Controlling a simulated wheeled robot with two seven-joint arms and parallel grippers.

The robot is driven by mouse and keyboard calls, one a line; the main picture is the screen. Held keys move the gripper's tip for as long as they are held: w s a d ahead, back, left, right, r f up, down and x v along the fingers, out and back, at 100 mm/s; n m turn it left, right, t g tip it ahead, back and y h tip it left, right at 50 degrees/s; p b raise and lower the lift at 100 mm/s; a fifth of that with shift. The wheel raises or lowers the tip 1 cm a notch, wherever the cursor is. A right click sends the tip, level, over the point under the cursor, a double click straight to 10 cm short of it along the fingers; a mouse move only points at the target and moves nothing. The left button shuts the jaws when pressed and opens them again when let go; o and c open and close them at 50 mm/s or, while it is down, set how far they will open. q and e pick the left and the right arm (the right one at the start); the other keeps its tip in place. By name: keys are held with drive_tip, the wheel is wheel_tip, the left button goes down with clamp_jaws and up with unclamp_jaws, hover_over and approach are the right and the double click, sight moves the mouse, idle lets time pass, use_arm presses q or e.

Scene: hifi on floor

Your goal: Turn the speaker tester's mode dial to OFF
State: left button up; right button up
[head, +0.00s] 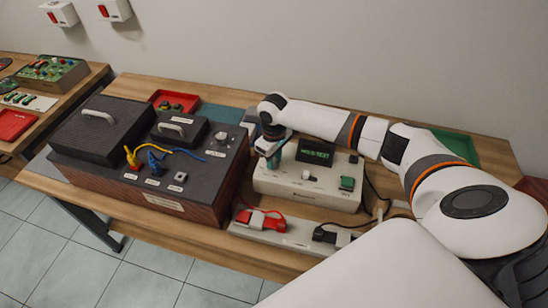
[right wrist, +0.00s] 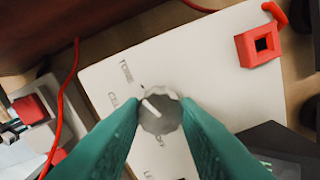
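The speaker tester (head: 330,191) is a cream box on the table with a dark screen in green letters. Its mode dial (right wrist: 160,114) is a grey fluted knob on the cream panel, with printed labels around its left side, one reading TONE; others are partly hidden. The dial's white pointer line points to the upper left. My right gripper (right wrist: 161,100) has its teal fingers on either side of the dial, seemingly touching it. In the head view my right gripper (head: 273,160) is over the tester's left part and hides the dial. My left gripper is not in view.
A dark brown box (head: 150,195) with yellow and blue leads stands left of the tester. A power strip (head: 275,235) with red and black plugs lies in front. A red socket block (right wrist: 259,45) is on the panel.

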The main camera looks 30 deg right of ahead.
drive_tip(key=shift+c, duration=1.4)
